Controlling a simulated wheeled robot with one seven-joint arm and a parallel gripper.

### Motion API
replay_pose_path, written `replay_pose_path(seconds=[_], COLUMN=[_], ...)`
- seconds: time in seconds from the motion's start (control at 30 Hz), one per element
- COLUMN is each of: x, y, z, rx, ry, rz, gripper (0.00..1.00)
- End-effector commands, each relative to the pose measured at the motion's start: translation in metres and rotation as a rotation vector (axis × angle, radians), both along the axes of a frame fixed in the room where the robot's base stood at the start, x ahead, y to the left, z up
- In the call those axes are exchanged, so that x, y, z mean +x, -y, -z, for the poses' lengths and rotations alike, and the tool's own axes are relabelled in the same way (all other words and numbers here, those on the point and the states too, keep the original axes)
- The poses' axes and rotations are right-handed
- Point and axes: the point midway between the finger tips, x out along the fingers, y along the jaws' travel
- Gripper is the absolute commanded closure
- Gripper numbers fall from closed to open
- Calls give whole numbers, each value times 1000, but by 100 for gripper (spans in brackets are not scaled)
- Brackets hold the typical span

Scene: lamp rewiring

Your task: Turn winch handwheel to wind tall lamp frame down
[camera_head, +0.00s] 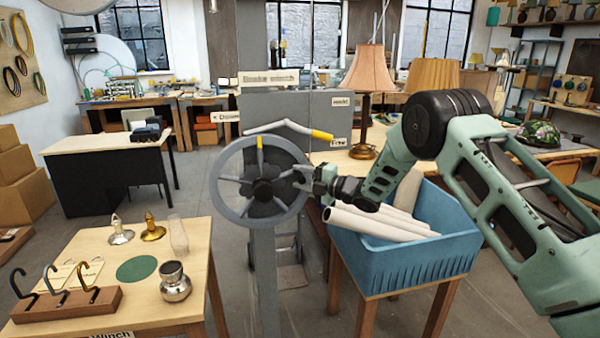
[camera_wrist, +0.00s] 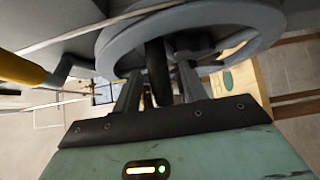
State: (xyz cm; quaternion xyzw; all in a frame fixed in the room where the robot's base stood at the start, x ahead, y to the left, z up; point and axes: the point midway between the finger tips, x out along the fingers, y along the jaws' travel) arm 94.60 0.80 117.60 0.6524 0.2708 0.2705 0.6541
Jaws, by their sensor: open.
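The grey winch handwheel (camera_head: 215,183) stands upright on a grey post, with several spokes, a dark hub and a yellow mark at the top of its rim. My gripper (camera_head: 303,178) is at the wheel's right side, by the rim. In the wrist view the handwheel (camera_wrist: 118,42) fills the top, and my gripper's fingers (camera_wrist: 158,90) stand apart with a dark bar, perhaps a spoke, seen between them. I cannot tell whether they touch it. A lever with a yellow grip (camera_head: 321,135) sits above the wheel, near the lower label. I cannot make out the tall lamp frame.
A grey winch cabinet (camera_head: 290,110) stands behind the wheel. A blue crate (camera_head: 400,265) with white rolls is below my arm. A wooden table (camera_head: 205,240) with hooks and small lamp parts is at the left front. A pink-shaded lamp (camera_head: 368,72) stands behind right.

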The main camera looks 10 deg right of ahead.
Motion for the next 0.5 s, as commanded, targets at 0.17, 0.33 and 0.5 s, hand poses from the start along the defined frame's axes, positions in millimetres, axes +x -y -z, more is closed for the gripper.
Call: replay_pose_path(seconds=[0.17, 0.33, 0.5], x=[5, 6, 6], y=[-6, -6, -6], z=[0, 1, 0], rx=[1, 1, 1], ry=[-1, -1, -1], rz=[0, 0, 0], gripper=[57, 57, 85])
